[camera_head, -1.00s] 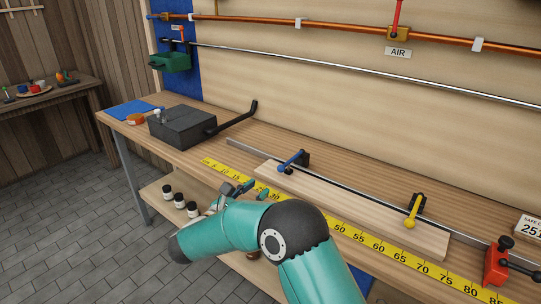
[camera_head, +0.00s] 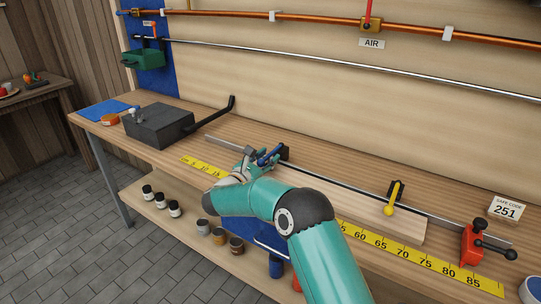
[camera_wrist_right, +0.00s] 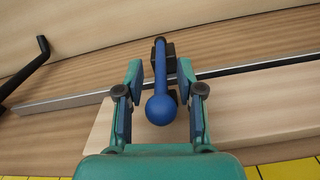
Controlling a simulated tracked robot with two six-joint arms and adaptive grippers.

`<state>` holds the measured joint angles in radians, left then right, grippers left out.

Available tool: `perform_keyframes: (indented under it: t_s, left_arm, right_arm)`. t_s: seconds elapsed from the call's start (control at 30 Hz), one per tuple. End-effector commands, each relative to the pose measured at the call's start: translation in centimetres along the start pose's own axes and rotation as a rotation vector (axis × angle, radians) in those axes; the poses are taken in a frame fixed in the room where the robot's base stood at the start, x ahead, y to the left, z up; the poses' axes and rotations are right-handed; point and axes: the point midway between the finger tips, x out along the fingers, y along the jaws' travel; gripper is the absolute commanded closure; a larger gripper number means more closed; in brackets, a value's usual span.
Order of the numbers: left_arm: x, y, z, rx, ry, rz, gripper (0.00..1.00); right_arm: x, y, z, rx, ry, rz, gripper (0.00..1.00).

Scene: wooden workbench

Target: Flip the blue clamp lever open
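The blue clamp lever (camera_head: 269,156) stands out from a black clamp body (camera_head: 284,151) at the left end of a light board (camera_head: 365,218). In the right wrist view the lever's blue ball end (camera_wrist_right: 161,110) points toward me, and its shaft runs back to the black clamp. My right gripper (camera_head: 258,156) is at the lever. In the wrist view its fingers (camera_wrist_right: 160,72) are open, one on each side of the lever, with a gap visible on both sides. My left gripper is not in view.
A steel bar (camera_head: 350,187) runs along the board's back edge. A yellow lever (camera_head: 390,208) and a red clamp (camera_head: 473,243) are to the right. A dark box (camera_head: 158,127) with a black handle is to the left. A yellow ruler (camera_head: 420,262) lies along the front.

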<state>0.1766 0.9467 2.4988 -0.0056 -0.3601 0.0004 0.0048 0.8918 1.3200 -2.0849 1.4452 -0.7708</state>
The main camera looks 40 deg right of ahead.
Motion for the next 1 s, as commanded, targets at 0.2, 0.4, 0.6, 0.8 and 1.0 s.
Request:
perform_keyframes:
  t_s: [0.2, 0.4, 0.6, 0.8, 1.0]
  left_arm:
    - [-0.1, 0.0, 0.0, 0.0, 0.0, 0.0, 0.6]
    - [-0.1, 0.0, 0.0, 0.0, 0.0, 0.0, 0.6]
    - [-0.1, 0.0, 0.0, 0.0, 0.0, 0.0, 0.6]
    - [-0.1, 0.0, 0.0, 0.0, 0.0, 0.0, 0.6]
    - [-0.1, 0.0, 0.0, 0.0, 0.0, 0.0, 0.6]
  right_arm:
    - [1.5, 0.0, 0.0, -0.001, 0.0, 0.001, 0.63]
    - [1.6, 0.0, 0.0, -0.001, 0.0, 0.001, 0.63]
    - [1.6, 0.0, 0.0, -0.001, 0.0, 0.001, 0.84]
    - [1.5, 0.0, 0.0, 0.0, 0.0, 0.001, 1.0]
    - [1.5, 0.0, 0.0, 0.0, 0.0, 0.002, 1.0]
